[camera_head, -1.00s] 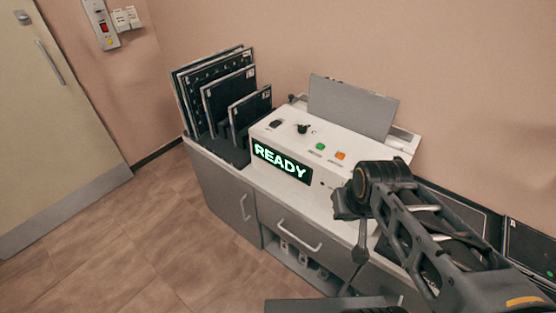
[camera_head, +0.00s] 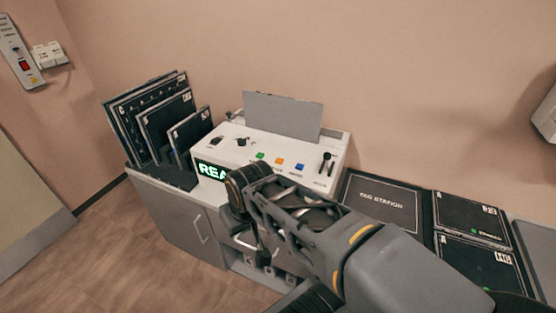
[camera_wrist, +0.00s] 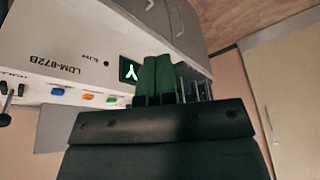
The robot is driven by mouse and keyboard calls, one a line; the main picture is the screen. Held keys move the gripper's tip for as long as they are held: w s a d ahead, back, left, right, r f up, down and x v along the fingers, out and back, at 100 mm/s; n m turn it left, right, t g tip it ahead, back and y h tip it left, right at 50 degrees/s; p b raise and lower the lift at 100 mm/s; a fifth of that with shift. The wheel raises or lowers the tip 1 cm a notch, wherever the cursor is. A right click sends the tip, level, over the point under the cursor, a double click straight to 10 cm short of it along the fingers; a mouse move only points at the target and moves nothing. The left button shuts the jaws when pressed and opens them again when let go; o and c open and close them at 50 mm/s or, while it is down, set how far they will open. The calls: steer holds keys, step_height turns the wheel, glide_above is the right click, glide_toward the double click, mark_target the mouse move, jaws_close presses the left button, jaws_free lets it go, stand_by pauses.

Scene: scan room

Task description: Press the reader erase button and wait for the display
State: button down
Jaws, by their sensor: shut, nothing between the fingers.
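The reader (camera_head: 270,148) is a white box on the cabinet top, with a row of green (camera_head: 260,156), orange (camera_head: 280,161) and blue (camera_head: 299,167) buttons; their labels are too small to read. Its dark display (camera_head: 212,171) shows green "REA", the rest hidden by my arm. In the wrist view the reader looks upside down, and one letter of the display (camera_wrist: 129,70) shows beside my fingers. The buttons, blue (camera_wrist: 58,91), orange (camera_wrist: 87,96) and green (camera_wrist: 112,100), lie left of the fingers. My gripper (camera_wrist: 156,60) is shut and empty, in front of the reader.
Dark plates (camera_head: 155,125) stand in a rack left of the reader. A tag station mat (camera_head: 382,207) and dark cassettes (camera_head: 470,220) lie to the right. A grey panel (camera_head: 283,115) rises behind the reader. Floor (camera_head: 120,240) is clear at left.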

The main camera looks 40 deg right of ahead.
steer(key=w+r+m+y+p, duration=0.1)
steer(key=w+r+m+p, duration=0.2)
steer(key=w+m, duration=0.1)
step_height(320, 180, up, 4)
steer(key=m+t+p, duration=0.5)
steer(key=m+p, duration=0.5)
steer(key=m, duration=1)
glide_above(279, 161)
steer(key=shift+w+d+f+y, duration=0.1)
steer(key=shift+w+f+y, duration=0.1)
steer(key=shift+y, duration=0.2)
step_height(279, 161, down, 8)
steer(key=b, duration=0.6)
steer(key=shift+b, duration=0.35)
steer(key=shift+f+b, duration=0.4)
steer(key=shift+s+f, duration=0.1)
steer(key=shift+f, duration=0.05)
